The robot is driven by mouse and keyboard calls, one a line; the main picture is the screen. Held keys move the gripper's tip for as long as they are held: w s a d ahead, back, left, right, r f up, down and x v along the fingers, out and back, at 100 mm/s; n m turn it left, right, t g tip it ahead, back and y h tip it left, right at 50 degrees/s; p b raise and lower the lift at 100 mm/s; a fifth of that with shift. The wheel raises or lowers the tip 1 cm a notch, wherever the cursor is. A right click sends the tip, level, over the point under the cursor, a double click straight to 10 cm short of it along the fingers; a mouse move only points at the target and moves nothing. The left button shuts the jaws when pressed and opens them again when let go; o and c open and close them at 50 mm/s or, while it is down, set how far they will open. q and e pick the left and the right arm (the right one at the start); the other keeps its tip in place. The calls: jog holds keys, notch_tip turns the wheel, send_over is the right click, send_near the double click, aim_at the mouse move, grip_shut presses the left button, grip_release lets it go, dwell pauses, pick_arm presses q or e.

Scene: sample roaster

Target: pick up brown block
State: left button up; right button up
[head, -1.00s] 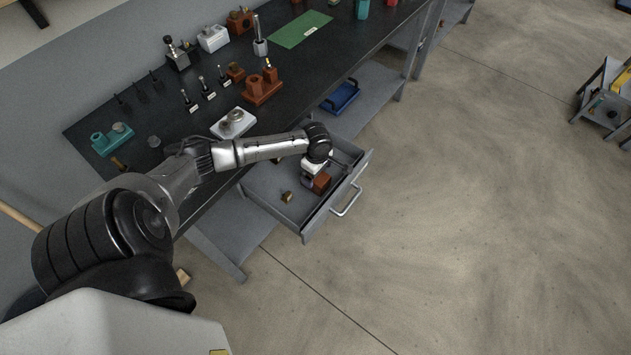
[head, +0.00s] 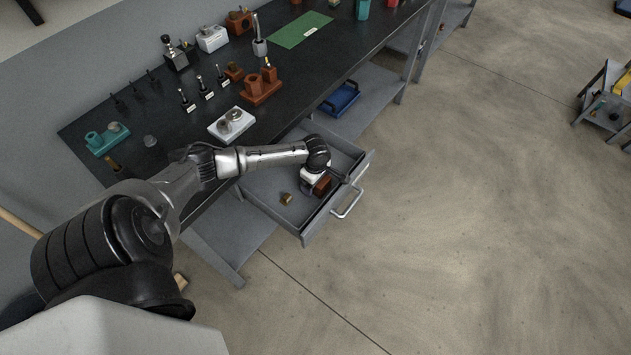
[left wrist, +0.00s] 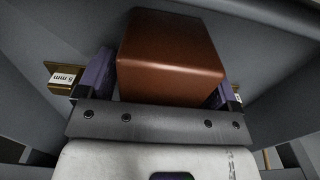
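In the left wrist view the brown block (left wrist: 170,55) sits between the two purple-padded fingers of my left gripper (left wrist: 162,88). The left pad borders the block's left side. The right pad is partly hidden behind the block's corner. The block looks slightly turned relative to the fingers, and I cannot tell whether both pads press on it. My right gripper is not in view.
A small brass piece (head: 286,198) lies in the drawer left of the block. A piece labelled 5 mm (left wrist: 62,78) shows in the wrist view. The drawer walls and handle (head: 349,203) are close by. The dark bench (head: 322,58) stands behind with several fixtures.

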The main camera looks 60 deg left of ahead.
pick_arm(q)
jog(key=c, duration=1)
jog(key=shift+c, duration=0.3)
jog(key=shift+r, duration=0.15)
